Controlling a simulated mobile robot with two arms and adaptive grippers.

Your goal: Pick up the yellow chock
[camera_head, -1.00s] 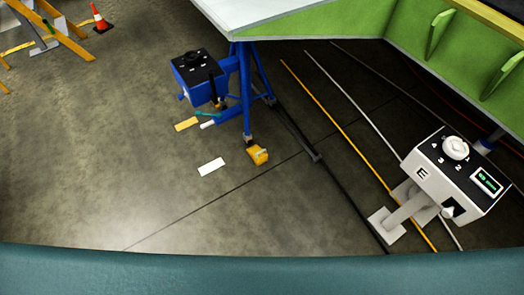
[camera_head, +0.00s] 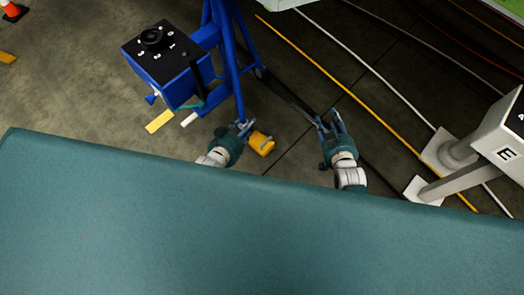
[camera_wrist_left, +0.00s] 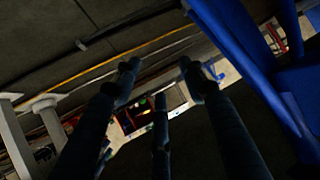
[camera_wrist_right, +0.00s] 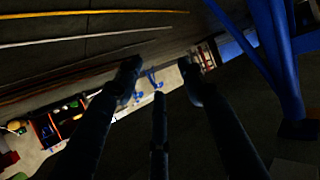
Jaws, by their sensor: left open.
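The yellow chock (camera_head: 261,143) lies on the floor near the foot of the blue stand in the head view. My left gripper (camera_head: 243,127) is just left of the chock, its fingers apart. I cannot tell whether it touches the chock. My right gripper (camera_head: 330,120) is open and empty, to the right of the chock. In the left wrist view the fingers (camera_wrist_left: 157,68) are spread with nothing held between them. The right wrist view also shows spread, empty fingers (camera_wrist_right: 160,68). I cannot make out the chock in either wrist view.
The blue stand (camera_head: 226,55) with its control box (camera_head: 165,62) rises beside the chock. A grey pedestal (camera_head: 455,160) stands at the right. A yellow line (camera_head: 345,85) and a white line (camera_head: 375,75) run along the floor.

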